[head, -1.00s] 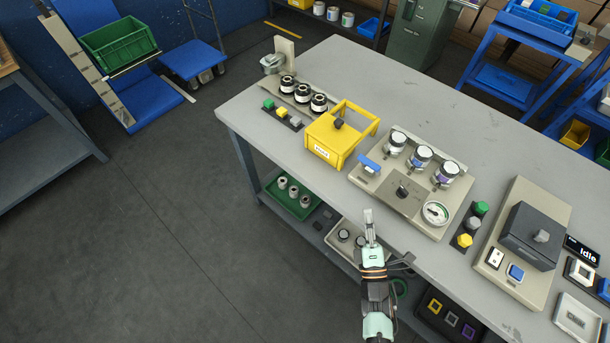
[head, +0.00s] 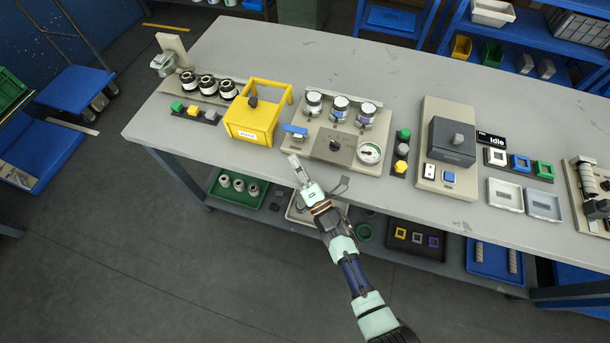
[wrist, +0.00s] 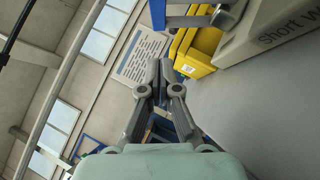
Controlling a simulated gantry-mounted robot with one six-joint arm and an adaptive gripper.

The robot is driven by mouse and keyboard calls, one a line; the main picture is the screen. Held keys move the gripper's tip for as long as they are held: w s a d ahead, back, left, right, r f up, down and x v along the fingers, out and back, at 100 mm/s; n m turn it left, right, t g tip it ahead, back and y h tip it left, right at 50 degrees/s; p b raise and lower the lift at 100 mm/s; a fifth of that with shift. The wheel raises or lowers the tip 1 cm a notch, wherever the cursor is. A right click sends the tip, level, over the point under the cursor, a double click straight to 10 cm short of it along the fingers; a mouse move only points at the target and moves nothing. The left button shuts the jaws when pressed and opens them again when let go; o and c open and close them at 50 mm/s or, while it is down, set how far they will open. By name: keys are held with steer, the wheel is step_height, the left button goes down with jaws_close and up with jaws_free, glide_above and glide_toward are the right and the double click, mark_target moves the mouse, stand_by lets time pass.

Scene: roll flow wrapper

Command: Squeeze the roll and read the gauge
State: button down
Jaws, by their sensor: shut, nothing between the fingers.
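The gauge's reading is too small to make out. Which item is the roll I cannot tell.
Green, grey and yellow buttons (head: 402,150) and a dark grey box (head: 452,142) stand right. Several grey rolls (head: 479,254) lie below. The bench's back is clear.

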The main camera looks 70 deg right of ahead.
mark_target(297, 132)
steer(key=d, duration=0.1)
steer(key=w+d+r, duration=0.1)
steer(key=d, duration=0.1)
steer(key=d+r, duration=0.1)
steer(key=shift+w+d+r+p, duration=0.2)
steer(key=shift+d+r+p, duration=0.05)
steer(key=shift+d+p, duration=0.1)
